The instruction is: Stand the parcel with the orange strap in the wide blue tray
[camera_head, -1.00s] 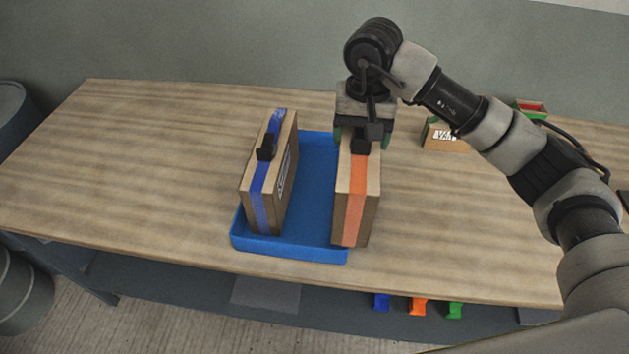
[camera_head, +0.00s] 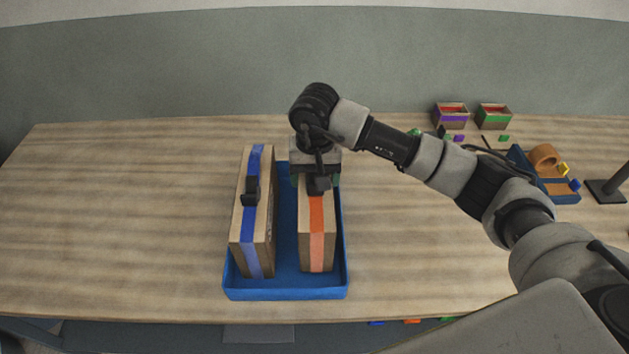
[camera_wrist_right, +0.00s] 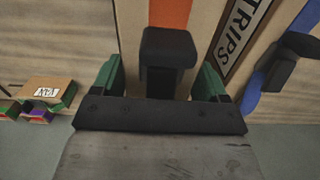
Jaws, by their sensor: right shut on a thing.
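The parcel with the orange strap (camera_head: 316,230) is upright within the right half of the wide blue tray (camera_head: 285,293). I cannot tell whether its base touches the tray floor. My right gripper (camera_head: 316,182) is shut on its upper far part. In the right wrist view, the green fingers (camera_wrist_right: 158,80) flank the parcel, with the orange strap (camera_wrist_right: 170,12) and a black handle between them. A parcel with a blue strap (camera_head: 250,215) stands upright in the tray's left half, a gap between the two. My left gripper is not in view.
Two small boxes, one with a purple band (camera_head: 451,116) and one green (camera_head: 494,117), stand at the back right. A blue bin with a tape roll (camera_head: 543,157) and a dark stand (camera_head: 610,188) are farther right. The table left of the tray is clear.

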